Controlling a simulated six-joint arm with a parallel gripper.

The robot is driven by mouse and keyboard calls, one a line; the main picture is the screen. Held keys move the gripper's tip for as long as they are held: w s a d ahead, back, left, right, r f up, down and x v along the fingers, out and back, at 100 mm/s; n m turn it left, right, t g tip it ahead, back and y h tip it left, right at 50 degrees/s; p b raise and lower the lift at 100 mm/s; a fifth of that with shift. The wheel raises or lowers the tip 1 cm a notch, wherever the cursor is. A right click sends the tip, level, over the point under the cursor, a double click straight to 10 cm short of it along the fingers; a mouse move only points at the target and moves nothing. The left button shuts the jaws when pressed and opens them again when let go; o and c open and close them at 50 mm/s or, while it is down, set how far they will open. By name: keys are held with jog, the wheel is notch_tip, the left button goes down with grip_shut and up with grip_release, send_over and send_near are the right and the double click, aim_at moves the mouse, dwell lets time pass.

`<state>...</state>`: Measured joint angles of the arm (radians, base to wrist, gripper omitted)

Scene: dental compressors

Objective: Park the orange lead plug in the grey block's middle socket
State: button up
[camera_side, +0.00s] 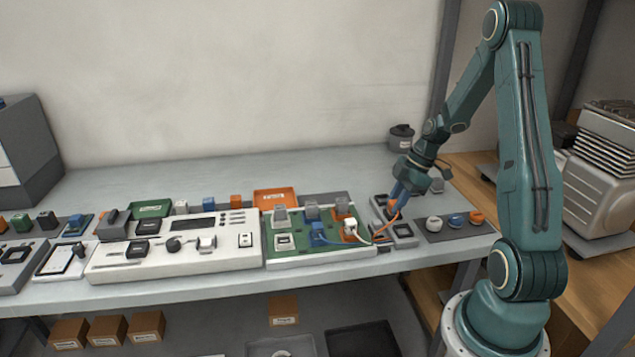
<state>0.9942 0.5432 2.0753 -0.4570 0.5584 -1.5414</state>
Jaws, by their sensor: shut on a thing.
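My gripper (396,198) points down over the grey block (405,232) right of the green board. It is shut on the orange lead plug (392,206), which is small and partly hidden by the fingers. The plug is at or just above the block's middle area; I cannot tell whether it sits in a socket. An orange lead (384,232) runs from the gripper down to the green board (330,255). Dark square sockets show at the block's near and far ends.
A dark mat (445,233) with white, blue and orange round knobs lies right of the block. A white control panel (170,262) lies left. The bench's right edge is close to the mat.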

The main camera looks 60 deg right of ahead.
jog(key=shift+f, duration=0.25)
dwell(0.6)
jog(key=o, duration=1.4)
jog(key=shift+c, duration=0.2)
jog(key=shift+r, duration=0.15)
jog(key=shift+r, duration=3.35)
